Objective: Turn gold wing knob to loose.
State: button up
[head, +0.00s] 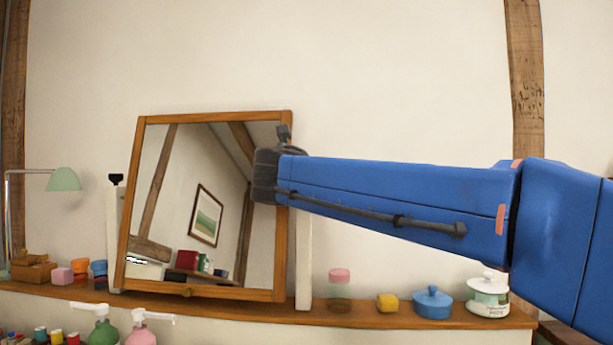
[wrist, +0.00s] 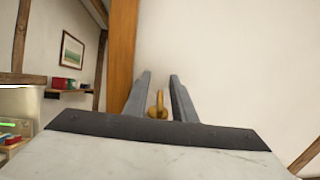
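The gold wing knob (wrist: 157,104) shows in the wrist view, between the two fingers of my gripper (wrist: 158,98). A gap shows between the knob and each finger, so the gripper is open around it. In the head view my gripper (head: 268,168) is at the right edge of the tilted, wood-framed mirror (head: 208,205), near its upper part. My gripper and arm hide the knob there. The mirror frame (wrist: 121,55) rises just left of the fingers in the wrist view. A white post (head: 304,262) stands at the mirror's right side.
The mirror stands on a wooden shelf (head: 380,321). A pink-lidded jar (head: 339,286), a yellow block (head: 387,303), a blue pot (head: 432,303) and a white jar (head: 488,296) stand below my arm. A green lamp (head: 63,180) and small boxes are at the left. Bottles stand in front.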

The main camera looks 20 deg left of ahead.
jog(key=shift+w, duration=0.1)
grip_shut()
jog(key=shift+y, duration=0.3)
jog(key=shift+s+a+n+g+y, duration=0.1)
jog(key=shift+a+n+g+y, duration=0.15)
jog(key=shift+n+g+y, duration=0.55)
jog(key=shift+s+a+n+g+y, duration=0.1)
jog(key=shift+a+n+g+y, duration=0.2)
jog(key=shift+n+y, duration=0.9)
jog(key=shift+s+a+n+g+y, duration=0.1)
jog(key=shift+a+n+g+y, duration=0.3)
jog(key=shift+y, duration=1)
jog(key=shift+s+n+g+y, duration=0.15)
jog(key=shift+n+g+y, duration=0.45)
jog(key=shift+n, duration=0.1)
